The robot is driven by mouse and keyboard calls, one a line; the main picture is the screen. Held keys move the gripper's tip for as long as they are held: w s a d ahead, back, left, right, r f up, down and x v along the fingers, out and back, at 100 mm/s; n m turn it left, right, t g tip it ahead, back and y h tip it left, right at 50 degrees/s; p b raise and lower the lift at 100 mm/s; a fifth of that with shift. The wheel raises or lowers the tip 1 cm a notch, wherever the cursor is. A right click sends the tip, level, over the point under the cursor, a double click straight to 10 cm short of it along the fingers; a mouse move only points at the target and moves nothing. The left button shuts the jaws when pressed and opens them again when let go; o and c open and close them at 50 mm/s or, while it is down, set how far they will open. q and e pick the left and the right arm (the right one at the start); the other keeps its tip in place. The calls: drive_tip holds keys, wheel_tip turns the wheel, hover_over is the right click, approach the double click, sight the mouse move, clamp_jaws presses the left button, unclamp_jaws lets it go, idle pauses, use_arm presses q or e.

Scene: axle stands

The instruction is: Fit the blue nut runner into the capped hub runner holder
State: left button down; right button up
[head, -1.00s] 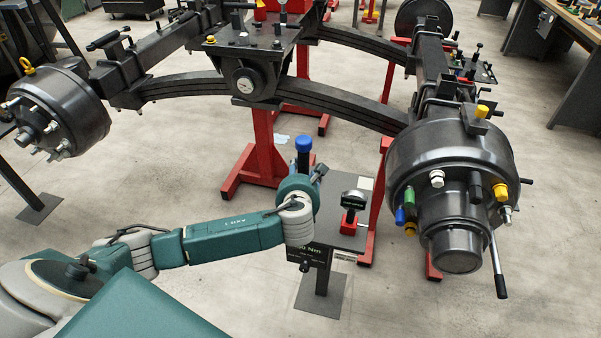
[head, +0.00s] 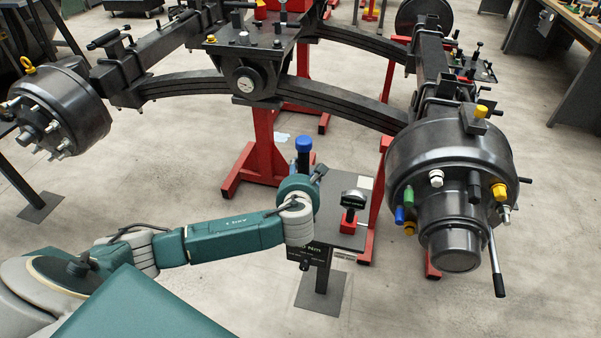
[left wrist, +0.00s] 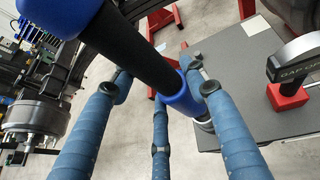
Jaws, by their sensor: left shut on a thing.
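The blue nut runner (head: 304,146) shows its blue top and part of its black shaft above my left wrist in the head view. In the left wrist view the nut runner (left wrist: 128,46) slants across the picture, with a black shaft and a blue lower collar. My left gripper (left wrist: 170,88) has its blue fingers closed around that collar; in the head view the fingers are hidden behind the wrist. The capped hub (head: 455,235) stands at the right, apart from the tool, with blue, green, black and yellow pieces around its cap. I cannot tell which part is the runner holder. My right gripper is not in view.
A small grey stand table (head: 345,236) beside my left wrist carries a black tool on a red block (head: 349,222). The axle with its leaf spring (head: 340,103) spans behind. A lever (head: 497,268) juts down from the capped hub. The floor in front is open.

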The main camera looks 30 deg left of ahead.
use_arm(q)
drive_tip(key=shift+r+p, duration=0.15)
drive_tip(key=shift+p, duration=0.3)
idle(0.4)
drive_tip(key=shift+f+b, duration=1.35)
drive_tip(key=shift+f, duration=1.7)
drive_tip(key=c, duration=1.1)
unclamp_jaws()
drive_tip(key=shift+o, duration=1.3)
drive_tip(key=shift+s+f, duration=0.15)
drive_tip(key=v, duration=1.2)
